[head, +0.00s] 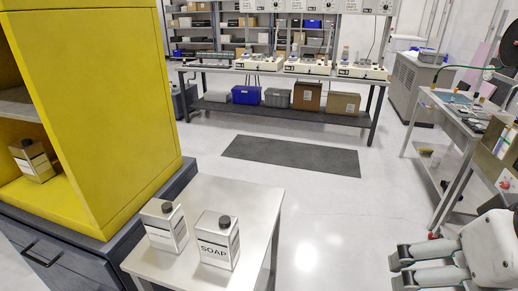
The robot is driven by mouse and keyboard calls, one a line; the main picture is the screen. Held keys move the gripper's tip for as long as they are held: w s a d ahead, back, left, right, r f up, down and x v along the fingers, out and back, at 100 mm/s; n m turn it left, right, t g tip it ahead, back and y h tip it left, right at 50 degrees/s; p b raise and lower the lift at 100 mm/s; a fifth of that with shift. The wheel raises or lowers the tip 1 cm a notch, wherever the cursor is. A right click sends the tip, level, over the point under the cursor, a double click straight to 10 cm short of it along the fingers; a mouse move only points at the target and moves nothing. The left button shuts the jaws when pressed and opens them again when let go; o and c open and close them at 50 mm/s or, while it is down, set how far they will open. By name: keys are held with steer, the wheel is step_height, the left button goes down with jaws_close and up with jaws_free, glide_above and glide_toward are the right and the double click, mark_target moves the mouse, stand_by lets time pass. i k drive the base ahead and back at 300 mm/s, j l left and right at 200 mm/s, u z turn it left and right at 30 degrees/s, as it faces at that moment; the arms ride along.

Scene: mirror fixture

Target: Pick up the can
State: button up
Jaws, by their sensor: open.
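Two pale rectangular cans with dark caps stand upright, close together on a small light metal table (228,194). The front can (216,241) has the word SOAP on its face. The other can (165,226) stands to its left and slightly behind, with dark bands on its label. A third, similar can (34,160) stands on a shelf inside the yellow cabinet. My gripper (399,268) is at the bottom right corner, open and empty. It is well to the right of the table and touches no can.
The yellow cabinet (115,120) stands on a dark drawer unit (60,262) left of the small table. Open floor (335,215) lies between the small table and a workbench (455,120) at right. A dark mat (290,155) lies before the long back bench.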

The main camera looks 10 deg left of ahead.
mark_target(163, 222)
steer(key=u, duration=1.2)
